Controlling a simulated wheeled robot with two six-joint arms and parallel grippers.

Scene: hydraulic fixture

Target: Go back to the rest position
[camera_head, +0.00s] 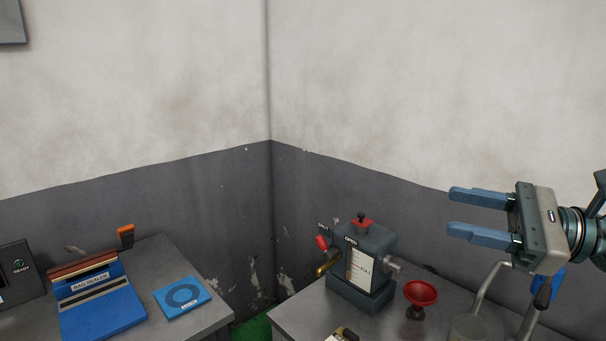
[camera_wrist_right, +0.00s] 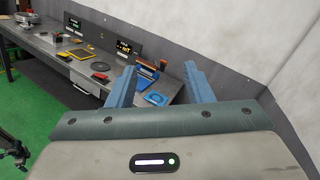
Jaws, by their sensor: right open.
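My right gripper (camera_head: 478,214) is open and empty, raised in the air at the right of the head view. Its two blue fingers point left and stand well apart. It also shows in the right wrist view (camera_wrist_right: 160,85), with nothing between the fingers. The hydraulic fixture (camera_head: 362,262) stands on the right table, below and left of the gripper and apart from it. It is a dark grey block with a red-handled lever and a red-topped cap. My left gripper is in neither view.
A red funnel-like cup (camera_head: 420,294) and a bent metal pipe (camera_head: 484,290) stand below the gripper. A blue bag sealer (camera_head: 100,308) and a blue pad (camera_head: 182,297) lie on the left table (camera_head: 150,250). Grey-white walls meet behind. The air left of the gripper is free.

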